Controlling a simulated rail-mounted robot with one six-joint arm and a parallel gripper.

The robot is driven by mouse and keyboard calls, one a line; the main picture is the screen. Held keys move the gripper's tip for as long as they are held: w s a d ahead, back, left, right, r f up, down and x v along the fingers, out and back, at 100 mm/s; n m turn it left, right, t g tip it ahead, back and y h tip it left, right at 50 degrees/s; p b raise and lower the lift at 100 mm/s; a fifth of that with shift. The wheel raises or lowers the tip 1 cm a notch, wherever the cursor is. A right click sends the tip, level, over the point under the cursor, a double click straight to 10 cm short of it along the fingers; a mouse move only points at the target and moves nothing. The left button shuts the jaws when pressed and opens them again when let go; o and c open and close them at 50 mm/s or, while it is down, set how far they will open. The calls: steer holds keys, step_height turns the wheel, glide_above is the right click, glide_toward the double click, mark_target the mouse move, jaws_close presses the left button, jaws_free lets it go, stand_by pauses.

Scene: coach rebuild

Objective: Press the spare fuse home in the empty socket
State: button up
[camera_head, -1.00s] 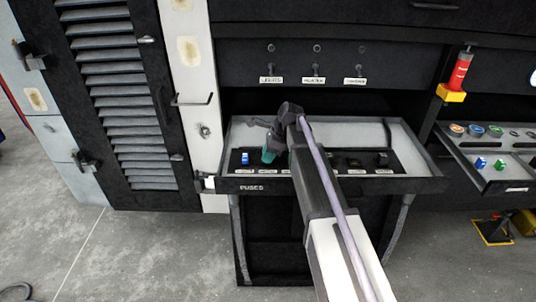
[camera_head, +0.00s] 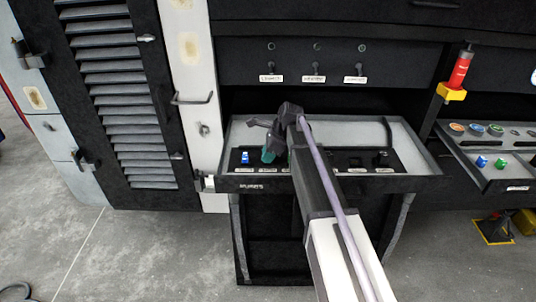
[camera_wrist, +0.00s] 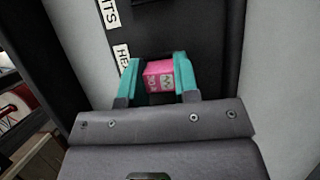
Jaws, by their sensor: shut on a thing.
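My gripper (camera_head: 268,157) has teal fingers and points down over the black fuse strip in the open drawer. In the wrist view my gripper (camera_wrist: 159,82) is shut on a pink fuse (camera_wrist: 158,72) with pale markings on its face. The fuse is beside a white label reading "HE…" (camera_wrist: 122,55), the rest of which is cut off. I cannot tell whether the fuse touches or sits in a socket. The socket under it is hidden by the fingers and the fuse. In the head view the fuse is hidden too.
A blue fuse (camera_head: 245,157) stands at the left end of the strip. The drawer (camera_head: 340,184) has a raised rim. Three labelled switches (camera_head: 316,68) are on the panel behind. A second tray (camera_head: 515,186) with coloured parts is at right.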

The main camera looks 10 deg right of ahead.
steer(key=o, duration=1)
steer(key=shift+c, duration=0.2)
steer(key=shift+o, duration=0.3)
steer(key=o, duration=0.4)
steer(key=shift+r, duration=0.1)
step_height(320, 180, up, 7)
steer(key=p, duration=0.7)
